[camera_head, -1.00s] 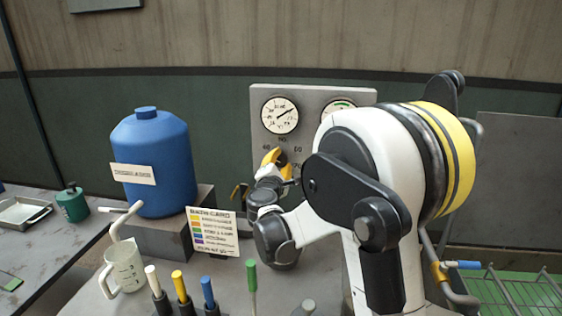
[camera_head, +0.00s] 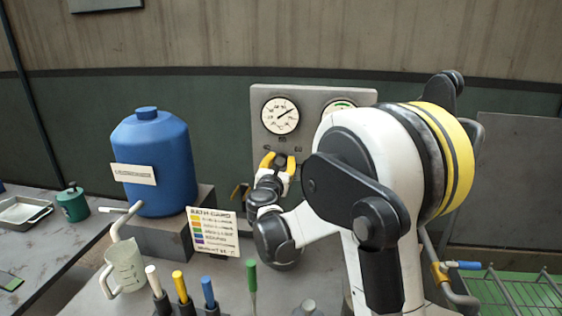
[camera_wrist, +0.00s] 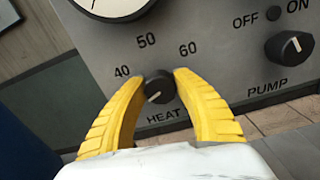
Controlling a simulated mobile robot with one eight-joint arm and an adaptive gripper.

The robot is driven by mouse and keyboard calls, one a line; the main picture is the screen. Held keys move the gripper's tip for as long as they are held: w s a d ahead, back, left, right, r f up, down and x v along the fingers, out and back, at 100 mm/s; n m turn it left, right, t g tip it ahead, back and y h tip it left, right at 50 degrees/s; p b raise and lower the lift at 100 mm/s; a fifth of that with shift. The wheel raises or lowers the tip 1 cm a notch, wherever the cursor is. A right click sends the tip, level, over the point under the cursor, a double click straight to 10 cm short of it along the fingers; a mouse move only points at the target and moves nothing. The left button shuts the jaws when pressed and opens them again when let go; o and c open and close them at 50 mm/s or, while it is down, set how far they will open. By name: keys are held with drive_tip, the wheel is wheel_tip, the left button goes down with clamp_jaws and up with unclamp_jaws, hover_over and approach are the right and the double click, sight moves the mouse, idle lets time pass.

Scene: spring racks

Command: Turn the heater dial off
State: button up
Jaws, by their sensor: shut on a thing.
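The heater dial (camera_wrist: 160,88) is a black knob labelled HEAT on the grey control panel (camera_wrist: 215,45) in the wrist view. The numbers 40, 50 and 60 are printed around it. Its white mark points to the lower left. My gripper (camera_wrist: 160,86) has its two yellow fingers on either side of the dial, shut on it. In the head view my gripper (camera_head: 281,161) is at the lower part of the panel (camera_head: 313,97), and it mostly hides the dial there.
A PUMP knob (camera_wrist: 290,47) with OFF and ON marks is right of the dial. A gauge (camera_head: 280,116) sits above it. A blue jug (camera_head: 160,165), a card (camera_head: 212,234) and several coloured-handled tools (camera_head: 181,287) stand to the left and front.

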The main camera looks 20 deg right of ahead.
drive_tip(key=shift+n, duration=0.7)
drive_tip(key=o, duration=1.2)
drive_tip(key=v, duration=1.2)
